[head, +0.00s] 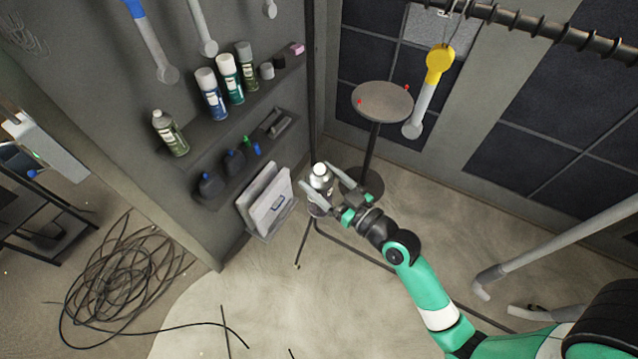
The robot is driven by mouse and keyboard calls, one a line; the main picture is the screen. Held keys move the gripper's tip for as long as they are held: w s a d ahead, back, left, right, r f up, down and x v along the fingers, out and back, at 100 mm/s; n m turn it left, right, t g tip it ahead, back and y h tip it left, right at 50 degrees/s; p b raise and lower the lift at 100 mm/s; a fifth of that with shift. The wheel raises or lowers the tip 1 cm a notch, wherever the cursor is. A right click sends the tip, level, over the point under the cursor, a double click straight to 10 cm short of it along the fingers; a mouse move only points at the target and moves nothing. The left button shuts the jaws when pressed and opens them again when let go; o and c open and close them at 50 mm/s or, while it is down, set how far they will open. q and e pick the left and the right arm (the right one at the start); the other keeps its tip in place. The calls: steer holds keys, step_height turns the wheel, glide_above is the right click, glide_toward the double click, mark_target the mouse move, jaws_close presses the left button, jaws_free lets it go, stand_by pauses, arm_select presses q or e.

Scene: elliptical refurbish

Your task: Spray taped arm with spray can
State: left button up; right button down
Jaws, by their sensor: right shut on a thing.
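My right gripper (331,197) reaches in from the lower right and is shut on a spray can (320,175). The can has a pale top and looks roughly upright; its lower part is partly hidden by the fingers. An arm with a yellow upper end (438,62) and a grey lower part hangs from a hook on the black rail at the upper right. It is apart from the can, above and to the right of it in the picture. My left gripper is not in view.
Shelves on the left wall hold several spray cans (229,80), one standing apart (169,134), and small bottles. A round stand (382,101) is near the hanging arm. Cables (115,285) lie coiled on the floor at left. The floor at lower middle is mostly clear.

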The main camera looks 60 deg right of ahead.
steer(key=shift+s+d, duration=0.2)
steer(key=shift+d, duration=0.35)
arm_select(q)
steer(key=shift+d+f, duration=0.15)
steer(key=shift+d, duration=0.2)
arm_select(e)
steer(key=shift+a+r, duration=0.1)
steer(key=shift+r, duration=0.2)
arm_select(q)
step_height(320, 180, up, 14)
steer(key=p, duration=1.3)
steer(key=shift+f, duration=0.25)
arm_select(e)
step_height(320, 180, up, 14)
steer(key=shift+r, duration=0.25)
